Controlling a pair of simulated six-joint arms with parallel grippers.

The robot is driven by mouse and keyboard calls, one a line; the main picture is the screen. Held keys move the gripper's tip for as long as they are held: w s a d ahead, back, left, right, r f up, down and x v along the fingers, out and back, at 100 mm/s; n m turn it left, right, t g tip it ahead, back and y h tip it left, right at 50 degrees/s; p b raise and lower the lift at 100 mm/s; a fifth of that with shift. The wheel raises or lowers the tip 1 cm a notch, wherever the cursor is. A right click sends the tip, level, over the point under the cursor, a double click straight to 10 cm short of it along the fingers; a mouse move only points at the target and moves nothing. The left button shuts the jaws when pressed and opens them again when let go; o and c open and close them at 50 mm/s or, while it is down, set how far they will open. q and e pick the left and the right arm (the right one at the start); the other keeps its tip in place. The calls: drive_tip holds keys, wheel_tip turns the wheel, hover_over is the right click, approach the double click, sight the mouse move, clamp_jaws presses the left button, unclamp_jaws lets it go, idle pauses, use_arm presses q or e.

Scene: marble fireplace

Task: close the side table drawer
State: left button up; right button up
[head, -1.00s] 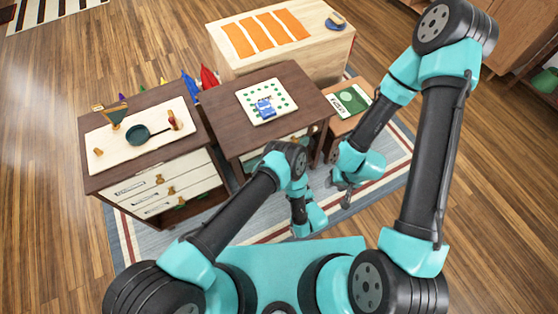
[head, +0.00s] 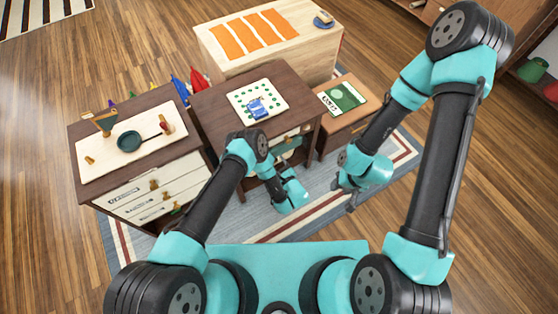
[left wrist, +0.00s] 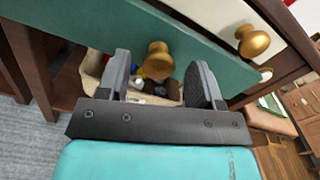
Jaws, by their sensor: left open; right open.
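The dark wooden side table (head: 214,88) stands in the middle of the head view. It has a white upper drawer front and a teal lower drawer front (head: 289,148). In the left wrist view the teal drawer front (left wrist: 95,32) crosses the top, with a round brass knob (left wrist: 158,62). My left gripper (left wrist: 163,88) is open and empty, its fingers on either side of the knob in the picture; contact cannot be told. How far the drawer stands out is unclear. My right gripper (head: 346,192) is open and empty, right of the table front.
A drawer cabinet (head: 140,195) with a pan stands left; a low brown table (head: 368,98) with a green-and-white book stands right. A pale chest (head: 228,62) is behind. A bin (left wrist: 92,70) with small items shows below the teal front. Bare rug (head: 325,205) lies before the table.

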use_arm(q)
drive_tip(key=shift+x, duration=1.15)
drive_tip(key=shift+a, duration=0.1)
clamp_jaws()
